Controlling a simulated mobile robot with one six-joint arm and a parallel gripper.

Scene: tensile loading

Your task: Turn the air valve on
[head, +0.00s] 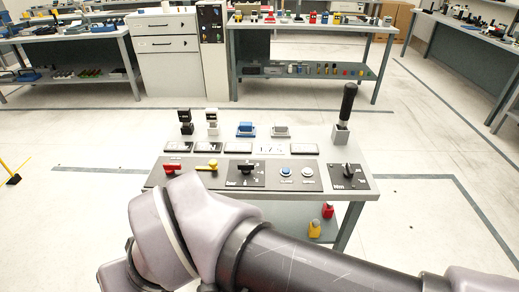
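The control bench (310,190) stands in the middle of the head view. On its front panel are a red-handled control (171,167), a yellow-handled lever (207,166) and a black rotary knob (247,168) on a dark plate. The yellow handle lies roughly sideways. I cannot tell from the labels which one is the air valve; the red and yellow handles look valve-like. My gripper is not in view. My grey arm links cross the foreground and hide part of the panel's lower left.
The panel also has two round buttons (286,171) and a dark dial (347,175). A white cabinet (166,52) and loaded workbenches line the back. Floor beside the bench is mostly clear.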

